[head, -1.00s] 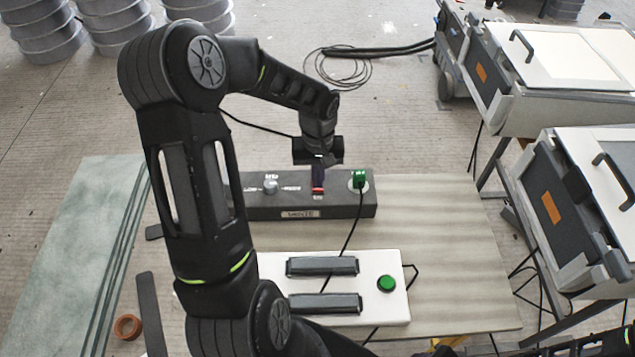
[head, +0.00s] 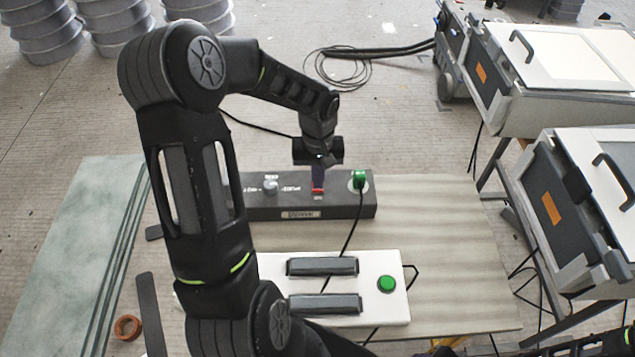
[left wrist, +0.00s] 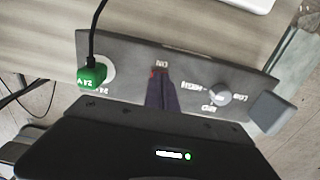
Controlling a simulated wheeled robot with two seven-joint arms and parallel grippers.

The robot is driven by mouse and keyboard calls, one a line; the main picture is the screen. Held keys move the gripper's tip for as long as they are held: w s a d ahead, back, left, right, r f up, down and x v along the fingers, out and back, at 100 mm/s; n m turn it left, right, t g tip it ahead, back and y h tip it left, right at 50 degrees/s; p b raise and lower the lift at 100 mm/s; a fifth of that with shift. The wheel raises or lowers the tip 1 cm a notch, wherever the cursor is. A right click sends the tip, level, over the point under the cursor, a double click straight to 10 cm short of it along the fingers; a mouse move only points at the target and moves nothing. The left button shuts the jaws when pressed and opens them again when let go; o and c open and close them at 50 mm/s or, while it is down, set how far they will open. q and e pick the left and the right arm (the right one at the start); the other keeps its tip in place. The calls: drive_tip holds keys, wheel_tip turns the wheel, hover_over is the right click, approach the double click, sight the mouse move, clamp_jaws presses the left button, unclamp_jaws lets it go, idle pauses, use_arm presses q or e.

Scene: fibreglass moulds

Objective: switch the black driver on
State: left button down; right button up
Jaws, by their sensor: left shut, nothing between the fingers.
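The black driver (head: 285,208) is a long dark box lying across the far part of the table. Its red switch (head: 318,190) sits between a silver knob (head: 270,187) and a green plug (head: 359,180). My left gripper (head: 318,184) points down at the switch, its fingers shut and empty. In the left wrist view the shut fingers (left wrist: 161,92) cover most of the switch, with a little red beside the tips under the "ON" mark. I cannot tell whether they touch it or which way it is tipped. My right gripper does not show.
Grey cases (head: 590,200) stand at the right. The table's right part is clear.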

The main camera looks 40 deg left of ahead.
use_arm(q)
drive_tip(key=shift+f+b, duration=0.9)
drive_tip(key=shift+f, duration=0.05)
idle(1.0)
drive_tip(key=shift+r+p, duration=2.3)
drive_tip(key=shift+r, duration=1.25)
